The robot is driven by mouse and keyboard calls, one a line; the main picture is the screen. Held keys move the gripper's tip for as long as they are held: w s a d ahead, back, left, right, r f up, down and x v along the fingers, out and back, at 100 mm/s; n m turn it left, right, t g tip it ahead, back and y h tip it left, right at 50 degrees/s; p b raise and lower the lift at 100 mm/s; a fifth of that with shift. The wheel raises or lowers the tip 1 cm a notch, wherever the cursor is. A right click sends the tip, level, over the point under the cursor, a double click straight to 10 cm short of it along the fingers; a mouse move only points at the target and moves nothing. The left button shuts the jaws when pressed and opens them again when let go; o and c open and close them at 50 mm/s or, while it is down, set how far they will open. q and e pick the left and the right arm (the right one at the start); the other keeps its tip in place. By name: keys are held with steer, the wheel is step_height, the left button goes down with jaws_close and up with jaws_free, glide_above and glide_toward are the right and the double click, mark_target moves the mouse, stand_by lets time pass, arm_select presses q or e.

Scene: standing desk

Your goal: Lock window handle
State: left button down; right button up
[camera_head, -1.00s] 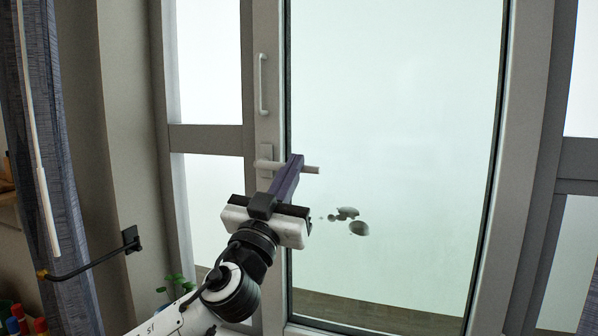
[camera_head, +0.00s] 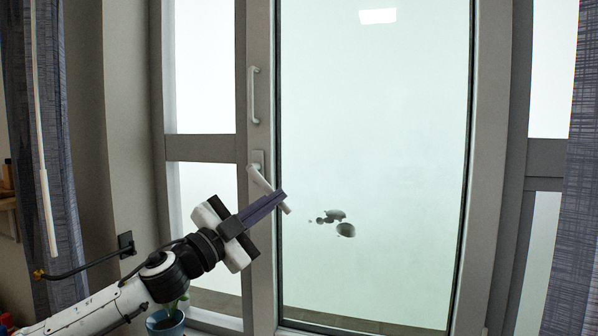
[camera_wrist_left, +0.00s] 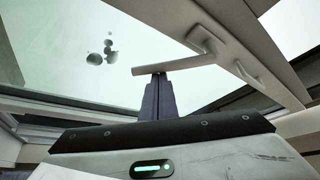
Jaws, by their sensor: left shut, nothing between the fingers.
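The white window handle (camera_head: 260,180) is a lever on a plate on the left stile of the glass panel. It slants down to the right from its pivot. In the left wrist view the handle (camera_wrist_left: 190,63) crosses just beyond my fingertips. My left gripper (camera_head: 282,195) is shut with nothing held, its dark purple fingers at the lever's free end. The tips appear to touch or lie against the lever. The fingers (camera_wrist_left: 158,92) also show in the left wrist view. My right gripper is not in view.
A fixed white vertical pull bar (camera_head: 253,95) sits above the handle. A dark curtain holdback arm (camera_head: 90,262) and curtain (camera_head: 55,150) are at the left. A blue pot (camera_head: 165,322) with a plant stands below my left arm.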

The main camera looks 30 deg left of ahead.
arm_select(q)
steer(key=s+a+f+m+g+h, duration=0.1)
steer(key=a+f+m+g, duration=0.1)
steer(key=a+m, duration=0.2)
steer(key=shift+a+f+m, duration=0.35)
steer(key=shift+a+m, duration=0.05)
steer(key=shift+a, duration=0.4)
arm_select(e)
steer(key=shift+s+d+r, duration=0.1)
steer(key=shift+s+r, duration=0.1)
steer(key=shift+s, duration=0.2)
arm_select(q)
steer(key=shift+s+a, duration=0.1)
steer(key=shift+a, duration=0.05)
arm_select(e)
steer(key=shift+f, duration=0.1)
